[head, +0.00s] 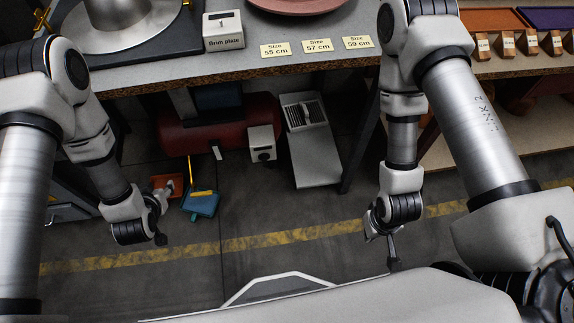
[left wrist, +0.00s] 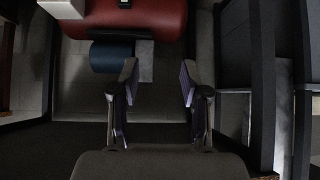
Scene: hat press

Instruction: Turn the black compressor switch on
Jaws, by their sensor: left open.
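The red compressor tank (head: 188,137) lies on the floor under the workbench. A white box (head: 261,142) stands at its right end, with a small dark part on its front; I cannot tell whether this is the black switch. In the left wrist view the red tank (left wrist: 165,18) is at the top, with a dark blue cylinder (left wrist: 112,56) below it and part of a white box at the upper left. My left gripper (left wrist: 158,78) is open and empty, apart from the tank. My right gripper (head: 382,225) hangs over the floor at the right; its fingers are unclear.
The workbench edge (head: 250,75) overhangs the tank. A dark table leg (head: 358,147) and a grey slanted panel (head: 317,160) stand to the right of the white box. A teal dustpan (head: 202,205) lies near my left gripper.

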